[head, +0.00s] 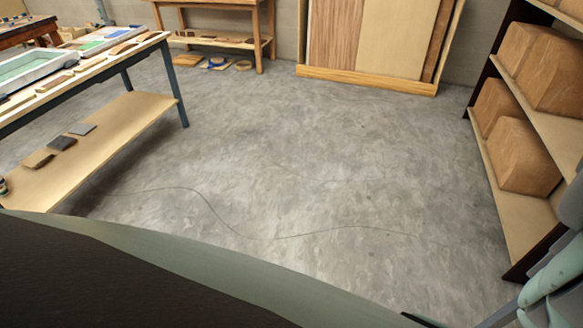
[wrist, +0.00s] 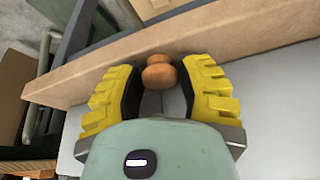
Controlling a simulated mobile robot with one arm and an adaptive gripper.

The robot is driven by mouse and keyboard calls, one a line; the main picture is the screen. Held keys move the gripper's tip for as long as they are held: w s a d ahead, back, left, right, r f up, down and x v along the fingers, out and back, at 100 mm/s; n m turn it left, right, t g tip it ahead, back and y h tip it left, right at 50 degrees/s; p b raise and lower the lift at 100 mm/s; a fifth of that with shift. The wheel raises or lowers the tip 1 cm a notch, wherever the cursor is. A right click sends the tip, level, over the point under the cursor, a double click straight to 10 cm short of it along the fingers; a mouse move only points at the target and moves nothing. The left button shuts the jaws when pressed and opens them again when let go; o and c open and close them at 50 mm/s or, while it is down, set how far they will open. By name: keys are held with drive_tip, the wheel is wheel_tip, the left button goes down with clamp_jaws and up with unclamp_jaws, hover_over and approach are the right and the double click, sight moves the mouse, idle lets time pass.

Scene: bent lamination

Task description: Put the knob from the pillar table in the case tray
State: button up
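In the wrist view, the knob (wrist: 159,74) is a small rounded orange-brown wooden piece with a narrower neck and a second rounded end. It sits between the yellow ridged fingers of my gripper (wrist: 160,78), whose dark inner pads appear to touch it on both sides. Whether the knob is clear of the surface beneath cannot be told. Neither the gripper nor the knob shows in the head view. I cannot identify the case tray or the pillar table for certain in either view.
In the wrist view, a wooden board edge (wrist: 240,40) runs behind the knob, by a pale grey surface (wrist: 275,100). In the head view, a workbench (head: 90,75) with a white-rimmed tray (head: 35,68) stands left, a box shelf (head: 550,120) right. The concrete floor (head: 290,150) between is open.

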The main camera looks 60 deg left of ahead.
drive_tip(key=shift+c, duration=1.1)
drive_tip(key=shift+r, duration=0.1)
drive_tip(key=shift+c, duration=0.4)
